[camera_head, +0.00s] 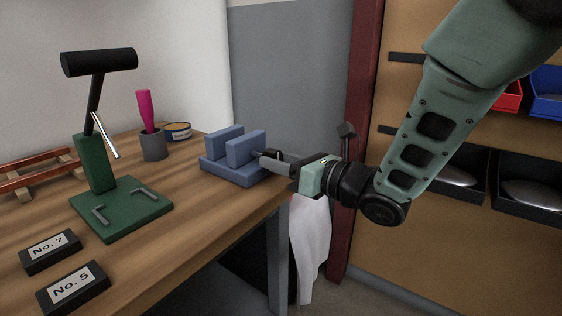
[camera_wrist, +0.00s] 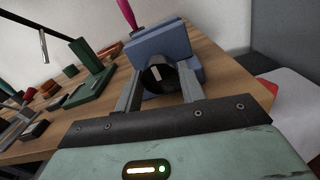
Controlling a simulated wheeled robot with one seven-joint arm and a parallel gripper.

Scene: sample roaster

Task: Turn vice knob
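The blue vice (camera_head: 240,150) stands at the right end of the wooden bench, with its two jaws apart. Its round black knob (camera_wrist: 160,75) with a pale mark on its face points towards my gripper in the wrist view. My gripper (camera_head: 273,163) reaches in from the right at knob height. In the wrist view my gripper (camera_wrist: 161,85) has one finger on each side of the knob, with no clear gap on either side. In the head view the near finger partly hides the knob.
A green stand (camera_head: 120,205) with a black top bar, a magenta-handled tool (camera_head: 146,110) in a grey cup, a round tin (camera_head: 177,132) and label blocks (camera_head: 50,250) occupy the bench. A white cloth (camera_head: 309,240) hangs below my gripper. Bins (camera_head: 530,195) line the right wall.

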